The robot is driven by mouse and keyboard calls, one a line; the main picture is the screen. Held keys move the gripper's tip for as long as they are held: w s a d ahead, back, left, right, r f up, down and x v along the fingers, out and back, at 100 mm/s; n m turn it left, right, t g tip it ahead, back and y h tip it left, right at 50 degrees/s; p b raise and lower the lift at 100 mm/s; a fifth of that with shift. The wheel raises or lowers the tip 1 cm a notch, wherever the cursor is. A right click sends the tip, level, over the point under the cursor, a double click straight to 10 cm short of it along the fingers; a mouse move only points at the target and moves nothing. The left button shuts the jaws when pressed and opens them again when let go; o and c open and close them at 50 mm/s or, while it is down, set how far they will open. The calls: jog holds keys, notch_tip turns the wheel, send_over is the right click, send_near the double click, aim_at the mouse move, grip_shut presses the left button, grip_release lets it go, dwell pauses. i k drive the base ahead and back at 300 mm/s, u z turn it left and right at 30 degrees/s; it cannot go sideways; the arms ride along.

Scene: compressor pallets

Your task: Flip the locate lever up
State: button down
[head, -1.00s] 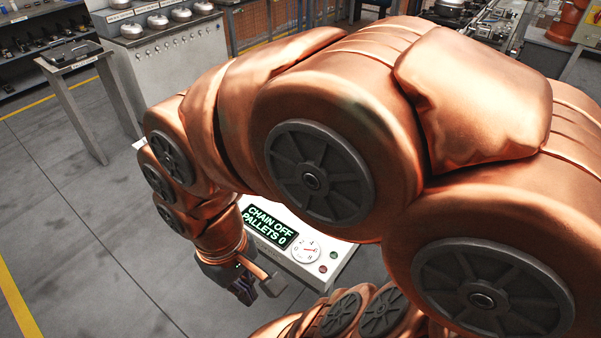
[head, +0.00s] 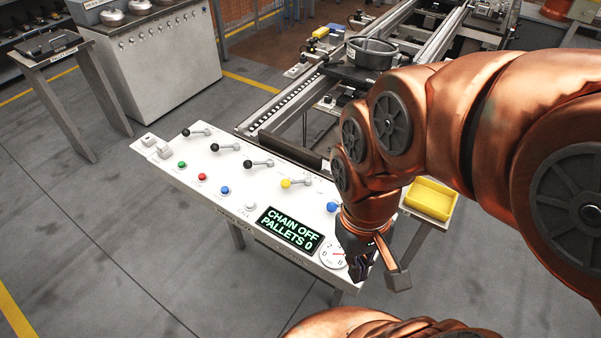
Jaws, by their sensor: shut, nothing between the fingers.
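A white control panel (head: 213,187) stands in the middle of the head view with a row of levers along its back. Three levers have black knobs: the left one (head: 187,132), the middle one (head: 214,147) and the right one (head: 248,164). Beyond them are a yellow-knobbed lever (head: 286,183) and a blue-knobbed lever (head: 333,207), partly hidden by my arm. The labels are too small to read, so I cannot tell which is the locate lever. My gripper (head: 360,272) is shut and empty, over the panel's right end by the dial, apart from the levers.
Coloured buttons (head: 203,177) line the panel's front. Its display (head: 290,231) reads "CHAIN OFF PALLETS 0", beside a round dial (head: 331,257). Behind is a conveyor (head: 290,105) with a round part (head: 371,53). A yellow bin (head: 430,199) is at right.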

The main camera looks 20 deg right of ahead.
aim_at(285, 183)
jog(key=k, duration=1.35)
jog(key=u, duration=0.6)
jog(key=i, duration=1.7)
jog(key=z, duration=0.35)
